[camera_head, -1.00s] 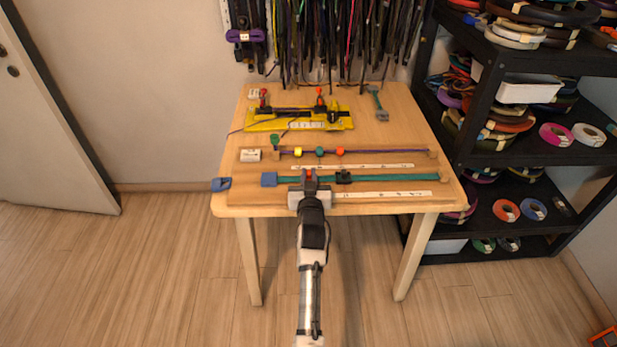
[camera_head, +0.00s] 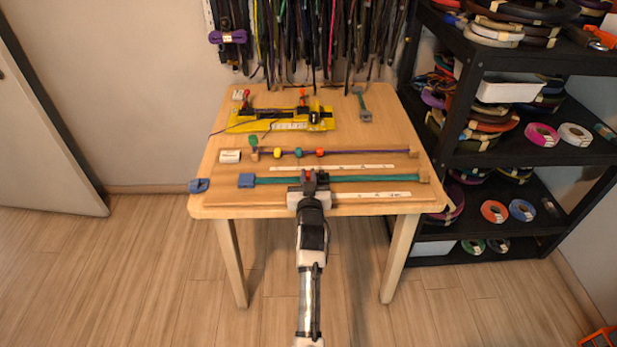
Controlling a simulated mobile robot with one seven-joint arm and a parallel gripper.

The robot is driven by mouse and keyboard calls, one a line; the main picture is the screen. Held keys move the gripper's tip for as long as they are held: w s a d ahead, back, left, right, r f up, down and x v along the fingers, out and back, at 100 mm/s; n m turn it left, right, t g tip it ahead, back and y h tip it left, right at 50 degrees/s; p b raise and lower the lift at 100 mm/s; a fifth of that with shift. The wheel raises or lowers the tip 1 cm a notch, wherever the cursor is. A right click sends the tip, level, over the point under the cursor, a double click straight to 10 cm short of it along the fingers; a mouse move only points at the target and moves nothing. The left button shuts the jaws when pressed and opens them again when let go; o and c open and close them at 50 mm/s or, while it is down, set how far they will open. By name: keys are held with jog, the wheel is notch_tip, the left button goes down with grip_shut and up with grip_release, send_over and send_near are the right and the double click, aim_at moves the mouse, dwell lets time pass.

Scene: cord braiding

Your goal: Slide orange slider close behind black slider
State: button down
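The green cord (camera_head: 370,179) runs across the front of the table from a blue block at left to a wooden block at right. The orange slider (camera_head: 307,175) shows as a small red-orange patch between the fingers of my gripper (camera_head: 308,182), which appears shut on it. The fingers hide most of it. The black slider (camera_head: 323,178) sits on the same cord just right of my gripper, partly hidden by it. Any small gap between the two sliders cannot be made out.
Behind lies a purple cord (camera_head: 365,152) with yellow (camera_head: 277,153), green (camera_head: 298,153) and red-orange (camera_head: 320,153) beads. A yellow jig (camera_head: 250,122) stands further back. A blue piece (camera_head: 199,185) lies at the table's left edge. A black shelf (camera_head: 455,110) stands at right.

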jog(key=c, duration=1.4)
grip_release()
jog(key=shift+s, duration=0.1)
jog(key=s+b, duration=0.2)
jog(key=s, duration=1.1)
jog(key=shift+s+d+b, duration=0.25)
jog(key=shift+s+b, duration=0.1)
